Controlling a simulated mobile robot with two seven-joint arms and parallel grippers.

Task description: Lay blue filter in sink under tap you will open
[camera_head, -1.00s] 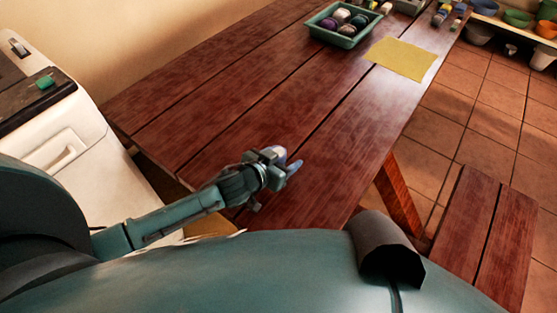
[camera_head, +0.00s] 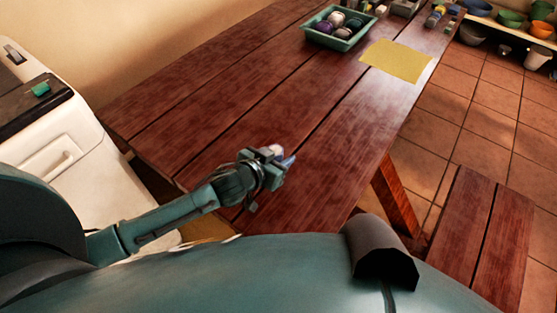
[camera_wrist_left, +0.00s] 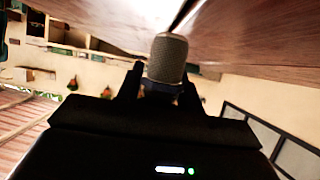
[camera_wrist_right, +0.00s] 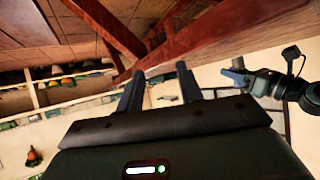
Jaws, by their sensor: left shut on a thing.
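My left gripper (camera_head: 282,157) is shut on a small rounded cylinder, pale in the head view (camera_head: 273,150). In the left wrist view the same cylinder (camera_wrist_left: 167,58) looks grey-brown with a fine mesh surface, between the two dark fingers. Its true colour is unclear, so I cannot tell whether it is the blue filter. The gripper is over the near left part of the wooden table. My right gripper (camera_wrist_right: 160,88) shows only in its own wrist view, with its fingers apart and nothing between them. I see no sink or tap in any view.
The wooden table (camera_head: 240,105) is mostly bare. A green tray (camera_head: 343,43) of balls and a yellow sheet (camera_head: 396,62) lie at its far end. A white cabinet (camera_head: 55,150) stands left, a bench (camera_head: 480,240) at right, and shelves with bowls at upper right.

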